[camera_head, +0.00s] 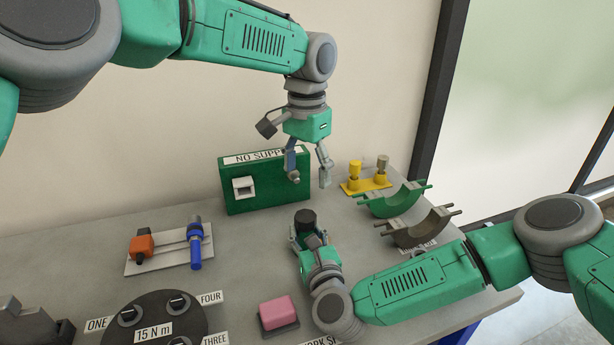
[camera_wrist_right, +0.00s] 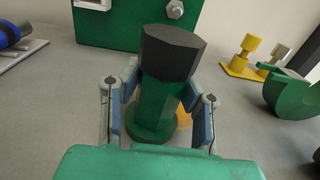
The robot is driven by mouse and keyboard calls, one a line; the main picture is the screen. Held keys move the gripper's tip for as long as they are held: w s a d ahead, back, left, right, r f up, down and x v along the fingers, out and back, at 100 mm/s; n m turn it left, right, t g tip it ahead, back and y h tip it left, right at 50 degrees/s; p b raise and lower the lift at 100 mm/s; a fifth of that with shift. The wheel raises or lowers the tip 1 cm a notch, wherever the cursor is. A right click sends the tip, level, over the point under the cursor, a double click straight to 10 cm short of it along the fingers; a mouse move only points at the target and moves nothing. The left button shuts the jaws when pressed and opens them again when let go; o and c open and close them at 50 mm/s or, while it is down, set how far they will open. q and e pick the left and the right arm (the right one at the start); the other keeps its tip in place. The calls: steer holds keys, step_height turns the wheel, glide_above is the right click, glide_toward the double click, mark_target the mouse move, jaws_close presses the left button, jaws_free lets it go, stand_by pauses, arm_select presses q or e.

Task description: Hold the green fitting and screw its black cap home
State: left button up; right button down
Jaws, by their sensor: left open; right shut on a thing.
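The green fitting (camera_wrist_right: 152,112) stands upright on the table in the right wrist view, with a wider round foot at its base. Its black faceted cap (camera_wrist_right: 170,52) sits on top; it also shows in the head view (camera_head: 305,217). My right gripper (camera_wrist_right: 160,108) is shut on the fitting's green body, below the cap, with one finger on each side. In the head view the right gripper (camera_head: 309,238) hides most of the fitting. My left gripper (camera_head: 309,180) is open and empty, pointing down above and behind the cap, apart from it.
A green box (camera_head: 264,185) labelled "NO SUPP..." stands behind. Yellow fittings (camera_head: 367,184) and two half-round cradles (camera_head: 394,200) stand at right. A tray with orange and blue tools (camera_head: 165,252) lies left. A round "15 N m" plate (camera_head: 150,315) and pink block (camera_head: 278,311) are in front.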

steer(key=c, duration=1)
jaws_free()
steer(key=shift+c, duration=0.2)
steer(key=v, duration=1.2)
steer(key=shift+f, duration=0.1)
